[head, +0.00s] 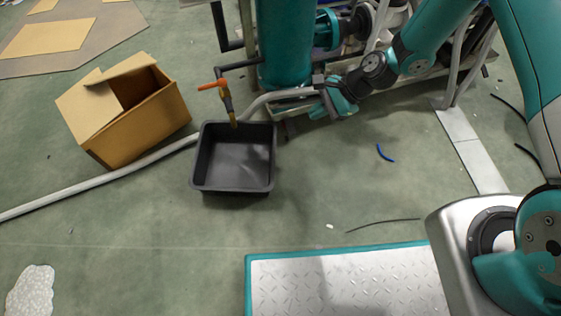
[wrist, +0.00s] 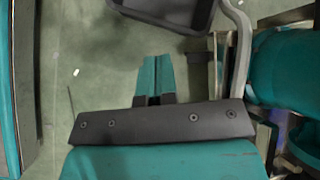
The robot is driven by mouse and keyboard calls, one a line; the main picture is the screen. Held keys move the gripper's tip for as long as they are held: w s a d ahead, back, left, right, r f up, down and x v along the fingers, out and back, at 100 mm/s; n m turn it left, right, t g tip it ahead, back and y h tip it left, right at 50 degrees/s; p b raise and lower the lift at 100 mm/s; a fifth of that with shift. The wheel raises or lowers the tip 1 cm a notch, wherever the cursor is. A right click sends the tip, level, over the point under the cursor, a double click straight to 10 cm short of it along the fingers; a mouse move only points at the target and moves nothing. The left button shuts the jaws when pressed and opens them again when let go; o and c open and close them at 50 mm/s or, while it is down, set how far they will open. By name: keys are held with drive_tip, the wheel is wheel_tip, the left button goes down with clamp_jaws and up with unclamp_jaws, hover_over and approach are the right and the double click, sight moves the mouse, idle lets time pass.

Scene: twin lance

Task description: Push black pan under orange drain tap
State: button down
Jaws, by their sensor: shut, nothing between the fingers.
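The black pan (head: 234,160) is a square, open tray on the green floor in the head view, and it looks empty. The orange drain tap (head: 212,85) sticks out left of the teal tank, with its brass spout pointing down. The spout's tip overlaps the pan's far rim in the picture; I cannot tell how far it reaches over the pan. My gripper (head: 335,101) is to the right of the pan, apart from it. In the wrist view my gripper (wrist: 156,62) is shut and empty, and part of the pan (wrist: 165,12) shows beyond the fingertips.
An open cardboard box (head: 125,112) stands left of the pan. A grey hose (head: 130,168) runs behind the pan and across the floor. The teal tank (head: 285,45) stands behind. A metal tread plate (head: 345,285) lies in front. Floor between plate and pan is mostly clear.

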wheel_tip(320, 180, down, 14)
drive_tip(key=s+d+m+b, duration=0.1)
drive_tip(key=s+m+b, duration=0.1)
drive_tip(key=m, duration=0.4)
drive_tip(key=a+f+b, duration=0.6)
drive_tip(key=a+b, duration=0.1)
drive_tip(key=a, duration=0.3)
drive_tip(key=shift+w+a+f+t+y, duration=0.3)
drive_tip(key=shift+a+t, duration=0.05)
drive_tip(key=shift+t, duration=0.05)
